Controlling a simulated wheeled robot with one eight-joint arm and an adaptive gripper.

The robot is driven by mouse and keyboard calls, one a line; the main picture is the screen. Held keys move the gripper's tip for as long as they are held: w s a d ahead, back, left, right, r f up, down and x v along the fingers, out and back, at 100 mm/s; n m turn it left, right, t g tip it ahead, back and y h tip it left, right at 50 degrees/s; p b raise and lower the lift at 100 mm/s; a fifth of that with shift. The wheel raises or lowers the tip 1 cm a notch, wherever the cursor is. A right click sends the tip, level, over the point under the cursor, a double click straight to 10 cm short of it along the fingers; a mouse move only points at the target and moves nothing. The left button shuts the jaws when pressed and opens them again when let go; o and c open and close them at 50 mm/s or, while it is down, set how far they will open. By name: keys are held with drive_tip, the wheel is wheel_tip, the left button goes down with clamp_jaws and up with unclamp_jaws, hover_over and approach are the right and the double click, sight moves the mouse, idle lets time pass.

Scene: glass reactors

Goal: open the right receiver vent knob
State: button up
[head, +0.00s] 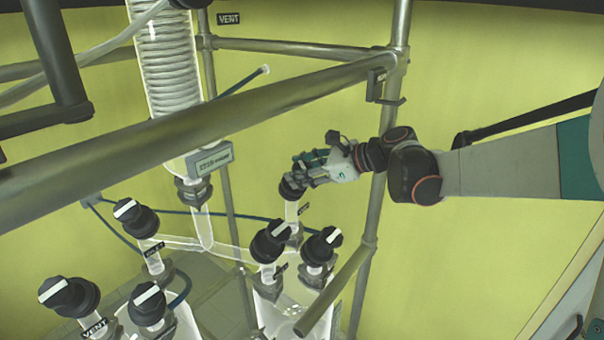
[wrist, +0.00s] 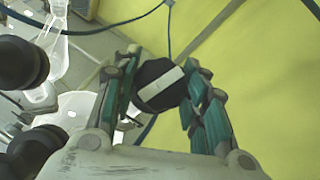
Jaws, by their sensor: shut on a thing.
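My gripper (head: 294,178) comes in from the right on my arm and is shut around a black knob (head: 290,189) on a short glass stem, at the back of the right glass vessel. In the wrist view, the knob (wrist: 158,85) with a white bar on its face sits between the two green-sided fingers (wrist: 163,90). The white bar runs slanted, up to the right. In the head view the fingers hide most of the knob's face. A small label beside its stem is too small to read.
Two black knobs, a left one (head: 270,242) and a right one (head: 322,246), stand just below the gripped knob. More knobs (head: 135,218) are at left. A metal rail (head: 270,99) crosses in front. An upright post (head: 390,150) stands close to my wrist.

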drive_tip(key=shift+n+g, duration=0.4)
drive_tip(key=o, duration=1.1)
